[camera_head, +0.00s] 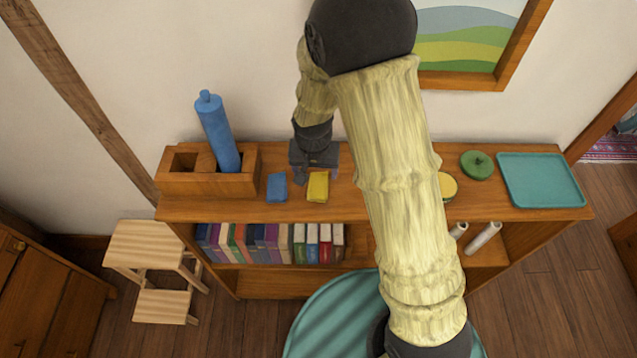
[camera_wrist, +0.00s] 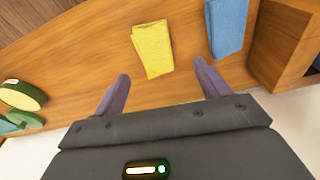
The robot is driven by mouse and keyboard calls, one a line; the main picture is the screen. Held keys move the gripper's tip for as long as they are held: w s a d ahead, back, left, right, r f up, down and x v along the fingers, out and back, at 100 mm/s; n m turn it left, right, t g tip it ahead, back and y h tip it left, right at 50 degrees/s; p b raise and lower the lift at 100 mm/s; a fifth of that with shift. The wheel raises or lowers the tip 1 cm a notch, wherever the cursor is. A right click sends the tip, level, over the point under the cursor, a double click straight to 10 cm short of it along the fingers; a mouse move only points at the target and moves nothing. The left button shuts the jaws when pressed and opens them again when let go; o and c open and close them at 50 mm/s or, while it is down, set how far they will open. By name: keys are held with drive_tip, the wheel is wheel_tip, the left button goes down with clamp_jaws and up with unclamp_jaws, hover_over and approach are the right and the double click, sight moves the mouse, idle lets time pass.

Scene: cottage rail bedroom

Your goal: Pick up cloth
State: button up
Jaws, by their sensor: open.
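Two folded cloths lie on the top of the wooden shelf (camera_head: 370,207). The yellow cloth (camera_head: 317,187) is just in front of my gripper (camera_head: 315,173). The blue cloth (camera_head: 277,187) lies to its left, a small gap apart. In the wrist view the yellow cloth (camera_wrist: 153,48) is ahead of my gripper (camera_wrist: 162,88), and the blue cloth (camera_wrist: 227,25) is beyond the right finger. The fingers are apart with nothing between them. The task does not say which cloth.
A wooden box (camera_head: 208,184) with a blue bottle (camera_head: 218,132) stands at the shelf's left end. A green lid (camera_head: 477,165), a partly hidden round tin (camera_head: 447,186) and a teal tray (camera_head: 540,181) are to the right. A stool (camera_head: 155,262) stands left.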

sight(318, 183)
drive_tip(key=shift+f, duration=0.5)
drive_tip(key=shift+f, duration=0.1)
drive_tip(key=shift+d+f+p, duration=0.25)
drive_tip(key=shift+f+p, duration=0.3)
drive_tip(key=shift+w+d+f+p, duration=0.15)
drive_tip(key=shift+f+p, duration=0.45)
drive_tip(key=shift+f, duration=1.35)
drive_tip(key=c, duration=1.1)
